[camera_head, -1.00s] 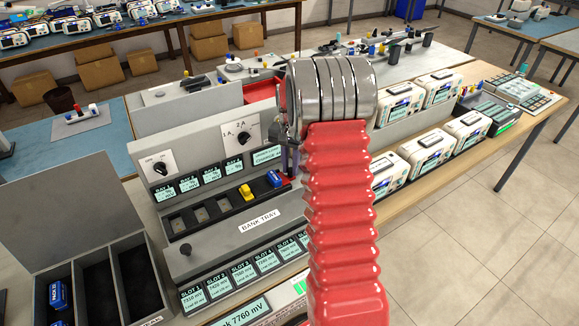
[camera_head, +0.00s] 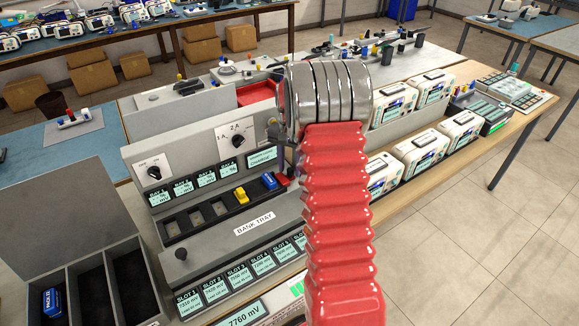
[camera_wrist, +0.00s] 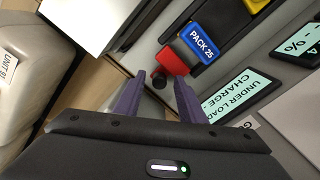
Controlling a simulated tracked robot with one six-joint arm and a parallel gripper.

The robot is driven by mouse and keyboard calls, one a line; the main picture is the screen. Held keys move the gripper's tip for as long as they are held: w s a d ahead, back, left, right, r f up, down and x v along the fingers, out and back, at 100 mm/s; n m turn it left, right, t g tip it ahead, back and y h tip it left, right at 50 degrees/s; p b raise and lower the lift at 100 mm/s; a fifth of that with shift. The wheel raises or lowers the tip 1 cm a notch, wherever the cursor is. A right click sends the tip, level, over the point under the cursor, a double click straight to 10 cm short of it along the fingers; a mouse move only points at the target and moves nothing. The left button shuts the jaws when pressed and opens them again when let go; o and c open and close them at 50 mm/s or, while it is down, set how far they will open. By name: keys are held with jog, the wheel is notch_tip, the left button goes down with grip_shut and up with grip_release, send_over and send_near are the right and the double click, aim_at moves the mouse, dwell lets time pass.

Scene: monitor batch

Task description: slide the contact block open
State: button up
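In the wrist view a small red block (camera_wrist: 173,58), which looks like the contact block, sits against the end of the blue pack (camera_wrist: 203,42) labelled PACK 25. A dark round knob (camera_wrist: 159,80) is at the red block's near side. My gripper (camera_wrist: 161,82) is open, its purple fingers on either side of the knob; I cannot tell whether either touches it. My red arm hides most of the gripper there.
A yellow piece (camera_head: 242,196) stands left of the blue pack in the row. A divided grey box (camera_head: 97,285) with a blue pack stands at the left. White units (camera_head: 420,157) line the bench at the right. A dial panel (camera_head: 238,141) rises behind the row.

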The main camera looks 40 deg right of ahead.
notch_tip(320, 180, up, 14)
jog(key=shift+f, duration=0.15)
dwell(0.4)
dwell(0.6)
